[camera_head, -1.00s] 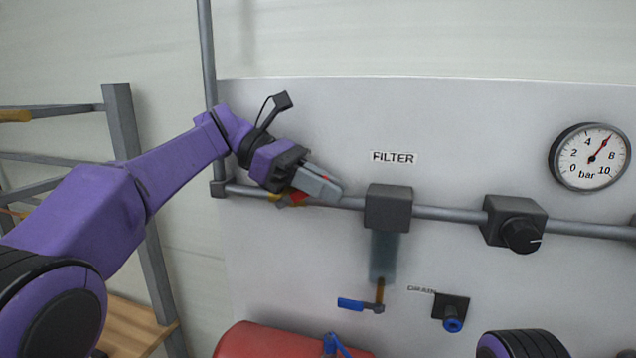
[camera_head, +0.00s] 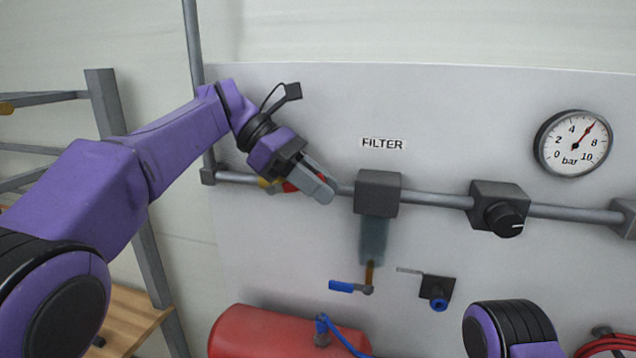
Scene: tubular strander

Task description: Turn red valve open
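The red valve (camera_head: 291,187) sits on the grey pipe to the left of the filter. Only a little of its red handle and yellowish body (camera_head: 268,185) shows behind my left gripper. My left gripper (camera_head: 326,190) is at the valve, its grey fingers pointing down and right in front of the red handle. The fingers overlap the handle in this view; whether they clamp it cannot be told. Of my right arm only a purple and black part shows at the bottom right; its gripper is out of view.
The filter block (camera_head: 377,192) with its bowl hangs right of my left gripper. A blue-handled drain valve (camera_head: 342,286) is below it. A black regulator knob (camera_head: 504,219) and a pressure gauge (camera_head: 573,144) are further right. A red tank (camera_head: 270,335) lies below, and a shelf rack (camera_head: 104,100) stands left.

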